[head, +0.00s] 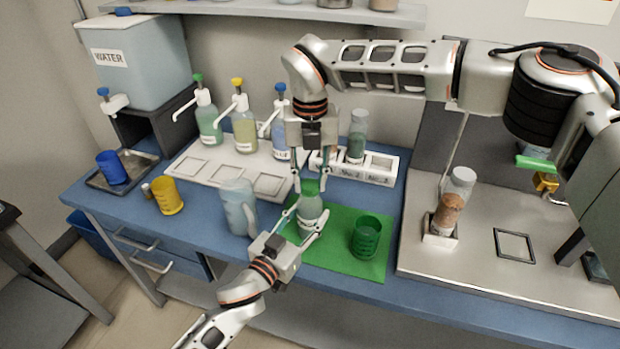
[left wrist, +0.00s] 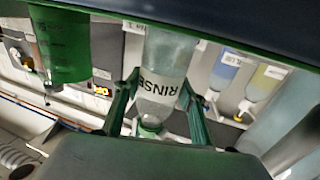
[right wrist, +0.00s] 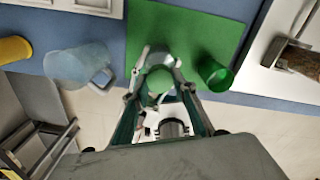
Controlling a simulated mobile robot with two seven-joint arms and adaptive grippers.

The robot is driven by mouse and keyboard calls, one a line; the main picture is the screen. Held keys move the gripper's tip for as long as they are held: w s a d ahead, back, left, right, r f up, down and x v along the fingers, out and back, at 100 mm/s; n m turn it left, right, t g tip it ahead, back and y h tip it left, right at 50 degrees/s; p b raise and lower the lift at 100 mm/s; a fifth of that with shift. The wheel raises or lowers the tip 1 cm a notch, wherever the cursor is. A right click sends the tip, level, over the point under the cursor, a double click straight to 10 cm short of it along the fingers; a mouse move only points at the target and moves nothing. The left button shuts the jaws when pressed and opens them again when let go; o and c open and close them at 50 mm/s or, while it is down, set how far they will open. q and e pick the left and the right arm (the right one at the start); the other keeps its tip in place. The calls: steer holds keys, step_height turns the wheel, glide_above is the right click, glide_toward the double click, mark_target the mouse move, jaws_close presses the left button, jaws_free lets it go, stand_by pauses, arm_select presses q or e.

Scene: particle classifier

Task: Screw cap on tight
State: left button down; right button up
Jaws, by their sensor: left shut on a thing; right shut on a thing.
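A clear bottle (head: 311,211) with pale green liquid stands upright on the green mat (head: 345,258); its RINSE label shows upside down in the left wrist view (left wrist: 165,70). A green cap (head: 309,187) sits at the bottle's mouth; it also shows in the right wrist view (right wrist: 158,82). My left gripper (head: 312,226) comes in low from the front and is shut around the bottle's body. My right gripper (head: 310,180) points straight down from above and is shut on the cap. I cannot tell how tightly the cap sits; the threads are hidden.
A green cup (head: 367,237) stands right of the bottle, a clear pitcher (head: 239,207) left of it. Pump bottles (head: 244,130) and a rack (head: 380,167) with a jar stand behind. A yellow cup (head: 166,196) is farther left. The mat's front is clear.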

steer(key=shift+m, duration=1)
steer(key=o, duration=1.3)
step_height(320, 180, up, 12)
arm_select(q)
steer(key=c, duration=1.2)
jaws_free()
steer(key=shift+o, duration=0.2)
